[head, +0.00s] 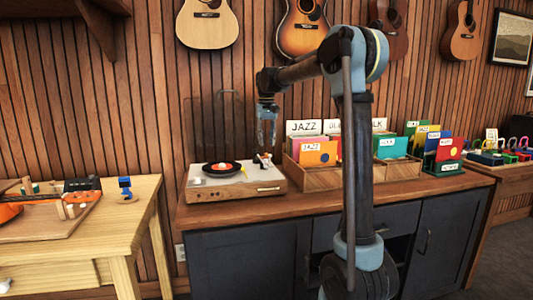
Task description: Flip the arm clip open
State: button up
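The record player (234,190) is a wooden box with a pale top and a raised clear lid, standing on the counter. A black record with a red label (222,168) lies on it at the left. A small dark and white part, which looks like the tonearm with its rest (262,160), stands at the right rear of the top. The arm clip itself is too small to make out. My gripper (267,144) points down above this part, apart from it. Its light blue fingers look spread, with nothing between them.
Wooden crates of record sleeves (318,172) stand close on the right of the player. The clear lid (215,125) rises behind it. A workbench (75,240) with an orange instrument is at the left. Guitars hang on the wall above.

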jog(key=shift+f, duration=2.65)
